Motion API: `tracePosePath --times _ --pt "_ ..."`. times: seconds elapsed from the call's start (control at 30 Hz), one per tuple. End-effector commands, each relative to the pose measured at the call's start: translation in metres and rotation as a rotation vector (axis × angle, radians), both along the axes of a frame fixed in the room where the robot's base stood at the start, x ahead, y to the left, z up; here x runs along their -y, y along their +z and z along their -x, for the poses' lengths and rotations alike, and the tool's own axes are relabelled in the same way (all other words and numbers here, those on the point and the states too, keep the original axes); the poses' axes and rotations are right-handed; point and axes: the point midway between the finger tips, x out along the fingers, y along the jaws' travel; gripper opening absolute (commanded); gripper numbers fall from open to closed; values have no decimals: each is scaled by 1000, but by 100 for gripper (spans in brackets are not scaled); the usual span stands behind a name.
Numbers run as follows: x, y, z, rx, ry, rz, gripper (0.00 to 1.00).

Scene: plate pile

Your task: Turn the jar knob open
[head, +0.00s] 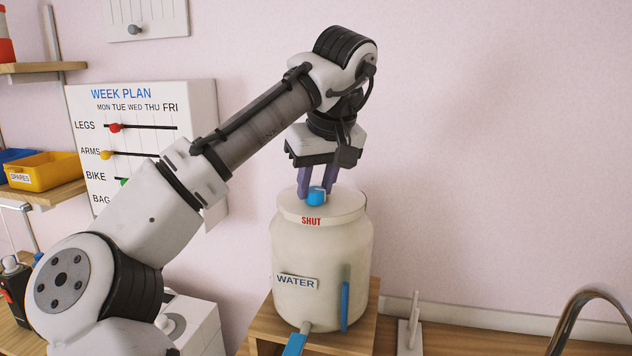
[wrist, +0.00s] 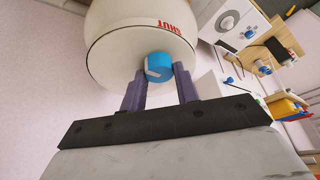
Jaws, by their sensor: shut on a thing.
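The white jar (head: 322,255) stands on a wooden stand, with a WATER label on its front and red SHUT lettering on its lid rim. A blue knob (head: 316,197) sits on top of the jar lid. My gripper (head: 317,190) comes down from above, its purple fingers shut on the knob. The wrist view shows the blue knob (wrist: 158,65) with a white mark, between the fingertips (wrist: 160,78). The jar (wrist: 125,30) fills the top of that view.
A blue tap handle (head: 295,344) and an upright blue strip (head: 345,305) are on the jar's lower front. A WEEK PLAN board (head: 150,100) hangs behind my arm. A metal faucet (head: 580,310) curves at the lower right. The wall space right of the jar is clear.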

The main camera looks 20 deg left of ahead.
Motion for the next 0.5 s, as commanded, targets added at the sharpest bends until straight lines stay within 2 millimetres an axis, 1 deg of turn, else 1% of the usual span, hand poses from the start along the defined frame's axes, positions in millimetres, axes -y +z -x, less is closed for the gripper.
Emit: tracePosePath --times 0.2,0.5 --pt "0 1 -1 3 66 0 8" --pt "0 1 -1 2 88 1 8"
